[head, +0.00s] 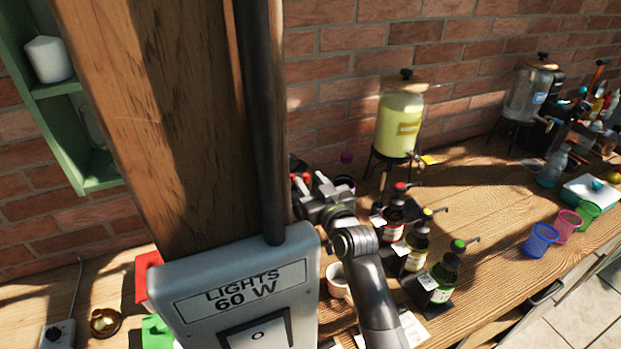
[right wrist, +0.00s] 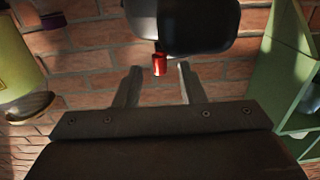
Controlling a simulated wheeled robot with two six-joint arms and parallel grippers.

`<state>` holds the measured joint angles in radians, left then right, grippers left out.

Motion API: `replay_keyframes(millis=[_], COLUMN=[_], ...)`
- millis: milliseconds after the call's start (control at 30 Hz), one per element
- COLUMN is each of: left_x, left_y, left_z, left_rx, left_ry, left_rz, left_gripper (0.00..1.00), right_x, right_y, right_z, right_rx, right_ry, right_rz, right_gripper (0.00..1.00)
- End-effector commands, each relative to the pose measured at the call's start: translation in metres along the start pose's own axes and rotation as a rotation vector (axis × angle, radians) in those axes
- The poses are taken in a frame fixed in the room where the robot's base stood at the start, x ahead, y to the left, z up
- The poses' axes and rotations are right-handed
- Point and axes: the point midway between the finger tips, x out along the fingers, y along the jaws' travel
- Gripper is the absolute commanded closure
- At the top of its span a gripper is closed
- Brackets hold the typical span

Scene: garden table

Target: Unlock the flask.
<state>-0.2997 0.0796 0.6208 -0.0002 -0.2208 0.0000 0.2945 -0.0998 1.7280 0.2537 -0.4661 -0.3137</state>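My right gripper (head: 311,180) reaches over the table towards the wall, its two fingers apart. The right wrist view shows the open fingers (right wrist: 159,70) with nothing gripped between them. A dark rounded body (right wrist: 198,28), which seems to be the flask, shows at the top of that view. A small red part (right wrist: 159,64) on it lines up with the gap between the fingertips; I cannot tell how far beyond them it is. In the head view only a bit of red and dark shows by the fingertips; the post and gripper hide the rest. My left gripper is not in view.
A wooden post with a grey light-switch box (head: 245,290) blocks the left middle. Several dark pump bottles, including a green-topped one (head: 440,283), stand right of my right arm. A yellow drink dispenser (head: 400,122) stands behind. A pale cup (head: 338,280) is beside the arm.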

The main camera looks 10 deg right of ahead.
Motion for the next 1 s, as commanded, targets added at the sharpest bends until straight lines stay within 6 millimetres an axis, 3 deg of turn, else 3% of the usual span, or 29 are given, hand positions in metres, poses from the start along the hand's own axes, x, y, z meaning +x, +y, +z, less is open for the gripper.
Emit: replay_keyframes(millis=[400, 700, 867, 1000], left_x=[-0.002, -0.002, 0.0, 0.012], left_y=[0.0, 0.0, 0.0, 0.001], left_z=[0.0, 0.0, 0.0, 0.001], left_rx=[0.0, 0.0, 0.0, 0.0], left_ry=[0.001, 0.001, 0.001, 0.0], left_rz=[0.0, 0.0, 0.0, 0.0], left_gripper=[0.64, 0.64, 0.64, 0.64], right_x=[0.006, 0.006, 0.006, 0.008], right_y=[0.0, 0.0, 0.0, 0.003], right_z=[0.0, 0.0, 0.001, 0.005], right_rx=[0.0, 0.0, 0.0, 0.0], right_ry=[0.0, 0.0, 0.0, 0.002], right_rz=[0.0, 0.0, -0.002, -0.031], right_gripper=[0.64, 1.0, 1.0, 1.0])
